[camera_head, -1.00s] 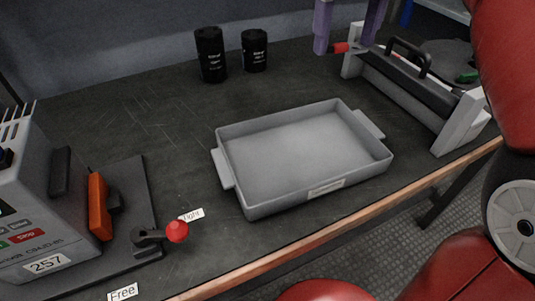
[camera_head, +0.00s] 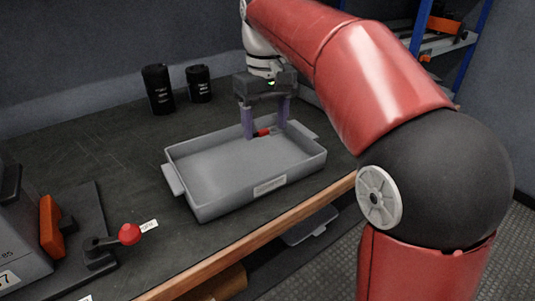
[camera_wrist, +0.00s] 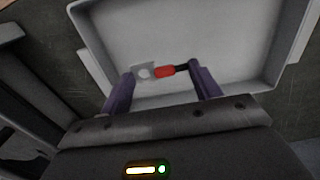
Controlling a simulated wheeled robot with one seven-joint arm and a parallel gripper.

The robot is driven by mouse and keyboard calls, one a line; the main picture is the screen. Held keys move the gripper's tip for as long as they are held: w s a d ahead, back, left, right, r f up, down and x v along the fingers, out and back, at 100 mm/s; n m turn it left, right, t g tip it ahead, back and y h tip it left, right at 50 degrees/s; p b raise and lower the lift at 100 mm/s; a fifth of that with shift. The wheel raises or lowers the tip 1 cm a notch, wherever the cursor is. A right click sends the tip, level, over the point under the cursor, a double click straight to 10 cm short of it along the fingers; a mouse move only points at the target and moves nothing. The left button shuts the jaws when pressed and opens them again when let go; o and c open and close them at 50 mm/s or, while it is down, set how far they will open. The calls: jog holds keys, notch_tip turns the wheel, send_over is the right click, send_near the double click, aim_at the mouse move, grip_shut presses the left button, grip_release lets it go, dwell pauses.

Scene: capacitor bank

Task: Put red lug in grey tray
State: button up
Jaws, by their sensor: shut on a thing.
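The red lug (camera_head: 262,132) is between the two purple fingers of my gripper (camera_head: 265,124). In the wrist view the lug (camera_wrist: 164,71) shows a silver ring end at left, a red sleeve and a dark end at right. My gripper (camera_wrist: 162,82) is shut on it lengthwise, a finger at each end. The grey tray (camera_head: 222,203) stands on the bench, empty inside as far as I see. My gripper holds the lug over the tray's far right part. The tray's floor (camera_wrist: 190,30) lies behind the lug in the wrist view. The gap between lug and floor is hard to judge.
Two black canisters (camera_head: 157,88) stand at the back of the bench. A red-knobbed lever (camera_head: 129,234) and an orange-handled grey device (camera_head: 50,226) are at the left.

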aim_at(266, 134)
jog(key=shift+f+b, duration=2.3)
jog(key=shift+f, duration=0.25)
jog(key=shift+f, duration=0.35)
jog(key=o, duration=0.9)
jog(key=shift+o, duration=0.2)
jog(key=shift+r, duration=0.1)
notch_tip(266, 134, up, 13)
jog(key=p, duration=0.4)
jog(key=shift+f, duration=0.2)
jog(key=shift+s, duration=0.1)
